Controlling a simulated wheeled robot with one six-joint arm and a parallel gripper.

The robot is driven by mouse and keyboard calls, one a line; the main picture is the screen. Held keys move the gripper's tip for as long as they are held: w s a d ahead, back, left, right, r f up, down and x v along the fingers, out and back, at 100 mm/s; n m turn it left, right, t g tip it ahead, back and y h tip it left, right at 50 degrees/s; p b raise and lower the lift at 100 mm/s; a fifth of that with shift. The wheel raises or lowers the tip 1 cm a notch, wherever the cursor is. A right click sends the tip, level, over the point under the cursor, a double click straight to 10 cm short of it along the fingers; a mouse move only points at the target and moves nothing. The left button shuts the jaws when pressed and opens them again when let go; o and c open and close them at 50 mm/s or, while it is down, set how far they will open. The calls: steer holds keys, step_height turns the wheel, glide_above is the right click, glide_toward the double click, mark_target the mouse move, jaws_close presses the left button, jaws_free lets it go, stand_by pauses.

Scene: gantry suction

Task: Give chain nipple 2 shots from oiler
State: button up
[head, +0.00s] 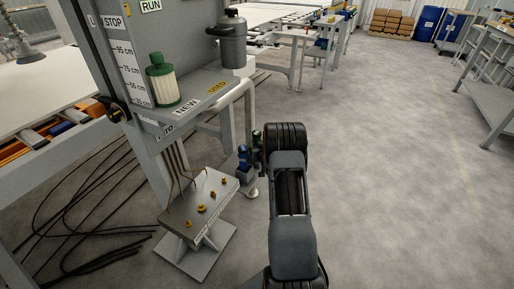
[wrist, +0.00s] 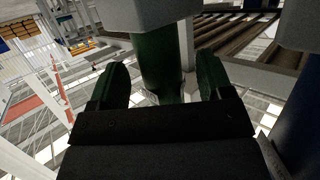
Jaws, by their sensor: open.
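A sloped grey plate (head: 200,207) on a pedestal carries several brass-yellow nipples, including one near its middle (head: 201,208); their labels are too small to read. My gripper (wrist: 162,68) is open, with one finger on each side of a dark green cylinder (wrist: 160,48) under a grey block (wrist: 153,14). Gaps show on both sides of the cylinder. My arm hides most of that spot in the head view. I cannot pick out the oiler with certainty; a grey handled canister (head: 231,42) is at the upper shelf.
A white, green-capped cartridge (head: 162,82) stands on the grey shelf, above the NEW label (head: 186,107). A small blue part (head: 243,155) is left of my arm. A dark blue body (wrist: 302,115) is close at right in the wrist view. Floor at right (head: 390,150) is clear.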

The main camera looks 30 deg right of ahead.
steer(key=shift+x, duration=1.15)
steer(key=c, duration=1.2)
